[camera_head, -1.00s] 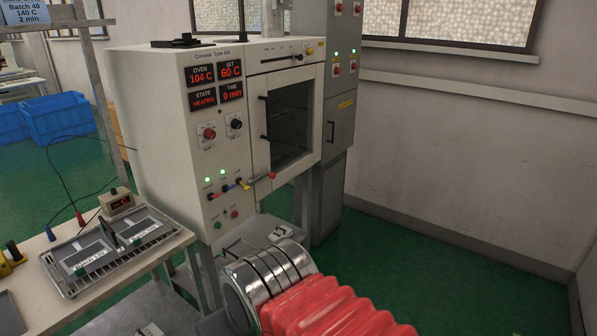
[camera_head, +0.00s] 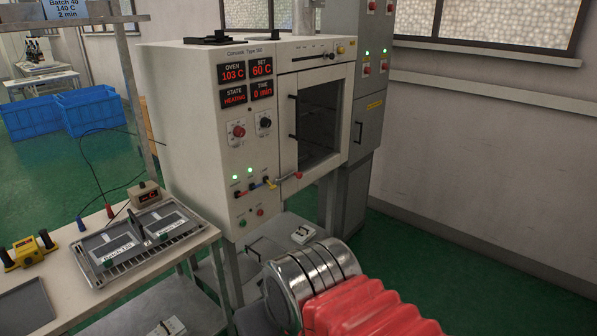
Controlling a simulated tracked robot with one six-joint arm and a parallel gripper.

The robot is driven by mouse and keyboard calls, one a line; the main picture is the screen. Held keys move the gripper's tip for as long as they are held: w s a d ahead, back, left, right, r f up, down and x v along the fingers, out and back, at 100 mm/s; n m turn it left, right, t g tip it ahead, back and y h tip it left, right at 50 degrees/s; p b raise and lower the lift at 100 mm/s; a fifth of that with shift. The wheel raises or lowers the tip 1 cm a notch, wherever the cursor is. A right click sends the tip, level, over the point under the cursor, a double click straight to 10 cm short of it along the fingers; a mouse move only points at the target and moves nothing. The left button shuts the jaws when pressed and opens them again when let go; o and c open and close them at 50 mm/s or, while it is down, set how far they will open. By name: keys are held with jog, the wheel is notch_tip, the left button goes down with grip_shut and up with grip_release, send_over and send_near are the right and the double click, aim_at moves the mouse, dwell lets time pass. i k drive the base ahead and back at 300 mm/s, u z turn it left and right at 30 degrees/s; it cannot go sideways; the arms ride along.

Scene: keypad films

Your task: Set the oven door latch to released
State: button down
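The oven (camera_head: 205,130) is a cream cabinet with red readouts: oven 103 C, set 60 C, state heating, time 0 min. Its door (camera_head: 318,120) has a dark window and looks closed. My arm's silver joint and red sleeve show at the lower right, apart from the oven in the picture. My gripper is not visible.
A bench at left holds a metal tray (camera_head: 92,275) with labelled plates, a small meter (camera_head: 144,194) and a yellow tool (camera_head: 28,250). Blue crates (camera_head: 90,111) stand behind. A grey cabinet (camera_head: 368,125) adjoins the oven's right. Green floor is clear at right.

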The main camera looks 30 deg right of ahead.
aim_at(298, 175)
jog(key=u, duration=0.05)
jog(key=i, duration=0.95)
jog(key=z, duration=0.05)
